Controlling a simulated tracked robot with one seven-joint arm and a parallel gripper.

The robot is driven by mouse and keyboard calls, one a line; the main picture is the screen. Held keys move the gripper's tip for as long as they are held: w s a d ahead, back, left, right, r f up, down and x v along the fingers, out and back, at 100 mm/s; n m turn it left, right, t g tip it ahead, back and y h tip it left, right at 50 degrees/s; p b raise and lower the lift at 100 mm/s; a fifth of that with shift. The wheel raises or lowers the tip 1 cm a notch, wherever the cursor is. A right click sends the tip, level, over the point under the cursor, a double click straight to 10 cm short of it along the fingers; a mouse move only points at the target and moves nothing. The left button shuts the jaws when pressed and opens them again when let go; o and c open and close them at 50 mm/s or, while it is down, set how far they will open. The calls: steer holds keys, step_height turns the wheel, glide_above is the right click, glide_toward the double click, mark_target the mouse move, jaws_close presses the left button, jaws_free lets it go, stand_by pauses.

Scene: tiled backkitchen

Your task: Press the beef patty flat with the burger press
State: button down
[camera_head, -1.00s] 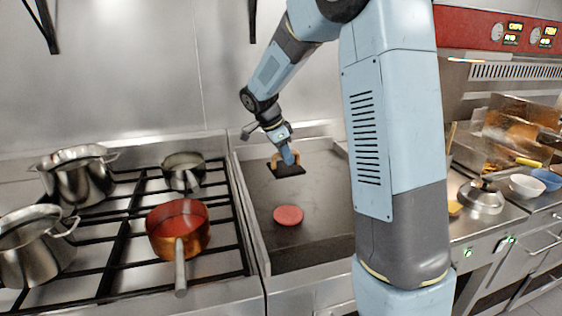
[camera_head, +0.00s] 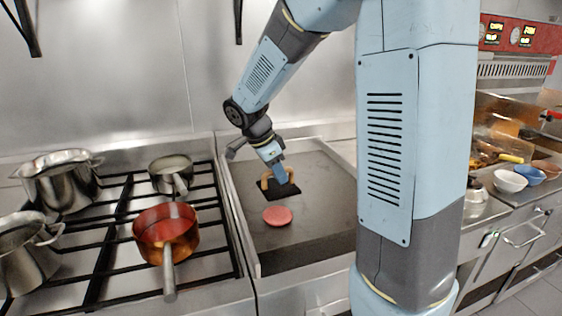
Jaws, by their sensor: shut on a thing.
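The beef patty (camera_head: 277,216) is a pinkish-red disc lying on the dark griddle (camera_head: 300,250). The burger press (camera_head: 285,192) has a dark square plate and a tan wooden handle. My gripper (camera_head: 278,179) is shut on the handle of the press. In this view the press appears just behind the patty, not covering it. I cannot tell whether the plate touches the griddle or hangs a little above it.
A stove on the left carries a copper pan (camera_head: 166,233), a small saucepan (camera_head: 171,174) and large steel pots (camera_head: 60,180). The griddle has a raised metal rim. Bowls (camera_head: 509,181) stand on the counter at right. My arm hides part of the griddle's right side.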

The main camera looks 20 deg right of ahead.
mark_target(274, 188)
steer(key=shift+s+a+f, duration=0.3)
steer(key=shift+s+f, duration=0.05)
steer(key=shift+f, duration=3)
steer(key=shift+f, duration=0.5)
steer(key=shift+r, duration=3.55)
